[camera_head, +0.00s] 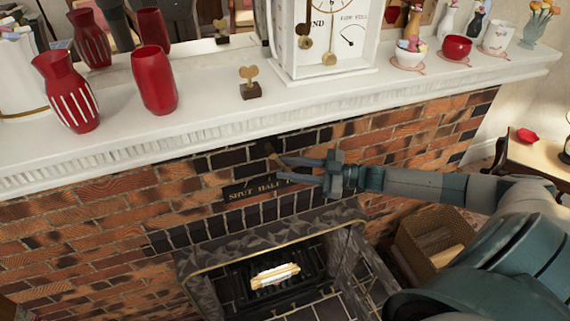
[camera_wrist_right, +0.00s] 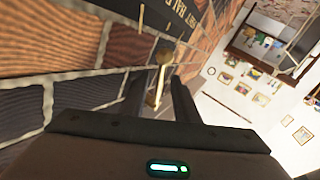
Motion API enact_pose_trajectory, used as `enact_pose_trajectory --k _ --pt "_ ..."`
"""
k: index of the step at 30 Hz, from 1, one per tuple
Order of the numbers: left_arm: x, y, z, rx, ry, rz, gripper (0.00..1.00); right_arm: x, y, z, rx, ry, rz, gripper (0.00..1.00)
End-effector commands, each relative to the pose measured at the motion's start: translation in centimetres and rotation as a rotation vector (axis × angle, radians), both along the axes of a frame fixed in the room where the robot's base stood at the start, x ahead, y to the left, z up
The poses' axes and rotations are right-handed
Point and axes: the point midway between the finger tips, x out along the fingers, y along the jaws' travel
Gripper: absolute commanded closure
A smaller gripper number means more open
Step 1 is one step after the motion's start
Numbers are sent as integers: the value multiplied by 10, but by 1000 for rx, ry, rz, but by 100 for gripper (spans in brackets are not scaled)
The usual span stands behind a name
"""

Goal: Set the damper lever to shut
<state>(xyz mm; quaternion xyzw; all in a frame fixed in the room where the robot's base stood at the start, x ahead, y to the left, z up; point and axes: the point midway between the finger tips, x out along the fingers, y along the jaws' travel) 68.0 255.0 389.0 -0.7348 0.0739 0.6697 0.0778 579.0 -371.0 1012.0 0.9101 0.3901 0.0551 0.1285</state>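The damper lever shows in the right wrist view as a brass rod with a rounded knob (camera_wrist_right: 164,56), standing out from the brick between my two fingers. In the head view, a small brownish part (camera_head: 270,149), probably its end, shows just beyond my fingertips. A dark plate (camera_head: 250,189) lettered "SHUT HALF" is on the brick below it; its right end is hidden by my gripper. I cannot tell which mark the lever stands at. My right gripper (camera_head: 281,169) is open, its fingers either side of the lever, with no clear contact. My left gripper is not in view.
The white mantel (camera_head: 210,120) runs above, carrying red vases (camera_head: 154,80), a small brass ornament (camera_head: 249,83) and a clock (camera_head: 328,40). The firebox (camera_head: 275,275) is below. A wicker log basket (camera_head: 432,240) stands to the right, under my right arm.

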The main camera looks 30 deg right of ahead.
Motion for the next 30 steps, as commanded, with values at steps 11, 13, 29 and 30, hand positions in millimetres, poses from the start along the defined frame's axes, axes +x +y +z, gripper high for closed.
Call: enact_pose_trajectory --k 11,13,29,30 --pt "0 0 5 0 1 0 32 10 10 0 -1 -1 1 72" --pt "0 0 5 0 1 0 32 10 10 0 -1 -1 1 72" --pt "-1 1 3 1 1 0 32 10 11 -1 6 -2 1 100" --pt "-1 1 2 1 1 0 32 10 11 -2 11 -3 1 100"
